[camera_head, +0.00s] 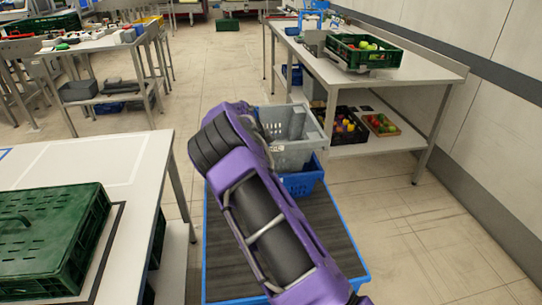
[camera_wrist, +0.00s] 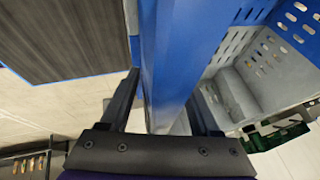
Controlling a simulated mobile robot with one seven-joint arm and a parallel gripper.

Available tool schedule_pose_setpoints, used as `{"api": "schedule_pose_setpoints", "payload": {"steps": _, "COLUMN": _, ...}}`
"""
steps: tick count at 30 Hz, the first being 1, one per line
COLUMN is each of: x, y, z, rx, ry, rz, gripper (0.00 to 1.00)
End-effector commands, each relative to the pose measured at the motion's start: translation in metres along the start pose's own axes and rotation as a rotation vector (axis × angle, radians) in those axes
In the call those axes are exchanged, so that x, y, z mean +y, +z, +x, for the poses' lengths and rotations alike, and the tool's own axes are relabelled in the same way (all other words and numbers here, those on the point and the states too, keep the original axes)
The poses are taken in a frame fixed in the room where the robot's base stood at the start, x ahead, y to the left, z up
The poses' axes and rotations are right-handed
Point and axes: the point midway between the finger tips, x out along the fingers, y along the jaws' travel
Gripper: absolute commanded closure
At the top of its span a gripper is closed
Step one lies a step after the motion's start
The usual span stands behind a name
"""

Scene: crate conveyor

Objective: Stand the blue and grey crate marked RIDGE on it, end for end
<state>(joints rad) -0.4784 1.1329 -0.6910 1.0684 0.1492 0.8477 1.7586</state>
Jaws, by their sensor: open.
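In the head view a grey crate (camera_head: 290,150) with slotted walls sits above a blue crate (camera_head: 302,183), at the far end of the dark, blue-edged conveyor (camera_head: 337,212). No RIDGE lettering is readable. My purple arm covers their left side and hides my gripper there. In the wrist view my gripper (camera_wrist: 165,105) is open, with its fingers on either side of a long blue wall or rim (camera_wrist: 180,60). I cannot tell whether they touch it. Grey slotted crate walls (camera_wrist: 285,75) with blue parts lie to the right.
A closed green crate (camera_head: 45,235) stands on the white table (camera_head: 140,165) at left. The right bench (camera_head: 430,72) holds a green crate of produce (camera_head: 350,57), with more crates on its lower shelf. Floor (camera_head: 400,230) right of the conveyor is clear.

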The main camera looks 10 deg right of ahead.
Motion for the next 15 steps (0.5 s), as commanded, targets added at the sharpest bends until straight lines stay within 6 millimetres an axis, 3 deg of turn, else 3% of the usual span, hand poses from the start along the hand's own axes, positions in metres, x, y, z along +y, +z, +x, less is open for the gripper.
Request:
{"api": "schedule_pose_setpoints", "payload": {"steps": 4, "x": 0.002, "y": 0.001, "z": -0.002, "rx": 0.0, "ry": 0.004, "rz": -0.002, "gripper": 0.37}}
{"api": "schedule_pose_setpoints", "payload": {"steps": 8, "x": 0.0, "y": 0.001, "z": -0.017, "rx": -0.001, "ry": 0.002, "rz": -0.001, "gripper": 0.37}}
{"api": "schedule_pose_setpoints", "payload": {"steps": 15, "x": -0.001, "y": 0.001, "z": -0.073, "rx": -0.002, "ry": -0.002, "rz": -0.001, "gripper": 0.37}}
